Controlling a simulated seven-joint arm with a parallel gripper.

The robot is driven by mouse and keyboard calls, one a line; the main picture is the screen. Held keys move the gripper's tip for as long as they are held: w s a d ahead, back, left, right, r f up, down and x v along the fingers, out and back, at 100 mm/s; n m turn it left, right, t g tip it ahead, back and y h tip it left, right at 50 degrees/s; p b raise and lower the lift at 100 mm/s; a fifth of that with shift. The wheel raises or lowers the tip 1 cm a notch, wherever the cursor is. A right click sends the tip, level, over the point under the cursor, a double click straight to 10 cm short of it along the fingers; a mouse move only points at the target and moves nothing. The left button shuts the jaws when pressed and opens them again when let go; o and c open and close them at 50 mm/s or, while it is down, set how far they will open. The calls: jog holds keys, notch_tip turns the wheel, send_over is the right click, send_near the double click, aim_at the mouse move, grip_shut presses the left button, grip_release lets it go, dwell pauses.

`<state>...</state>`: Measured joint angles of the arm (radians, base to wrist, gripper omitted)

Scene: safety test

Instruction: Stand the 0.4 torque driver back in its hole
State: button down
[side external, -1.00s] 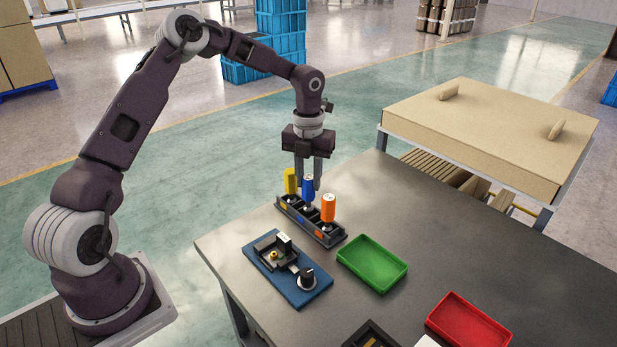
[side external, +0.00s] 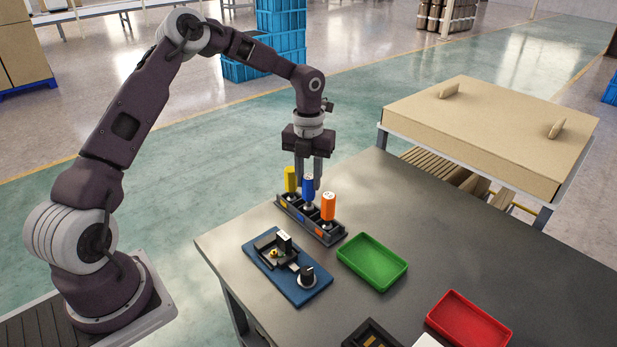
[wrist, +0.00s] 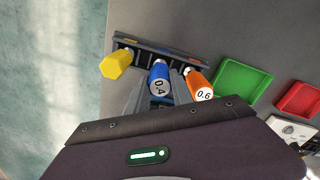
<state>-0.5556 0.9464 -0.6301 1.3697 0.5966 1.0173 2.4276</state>
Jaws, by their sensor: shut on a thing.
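The blue torque driver, marked 0.4 in the wrist view (wrist: 159,80), stands upright at the middle place of the dark driver rack (side external: 337,237). It also shows in the side view (side external: 308,188). My gripper (side external: 309,182) is shut on the blue driver, with a finger on each side of its handle. The driver's tip is at the rack; how deep it sits in the hole is hidden. The yellow driver (side external: 290,179) stands in the rack to its left. The orange driver (side external: 328,206), marked 0.6 in the wrist view, stands to its right.
A blue fixture board (side external: 308,296) with a black knob lies in front of the rack. A green tray (side external: 372,262) and a red tray (side external: 468,325) lie to the right. A dark box (side external: 370,335) is at the front edge of the picture. The tabletop behind the green tray is clear.

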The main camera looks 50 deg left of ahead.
jog(key=shift+f, duration=0.65)
jog(key=c, duration=1)
grip_release()
jog(key=shift+c, duration=0.2)
jog(key=shift+o, duration=0.2)
jog(key=o, duration=0.4)
jog(key=shift+c, duration=0.2)
jog(key=shift+r, duration=3.5)
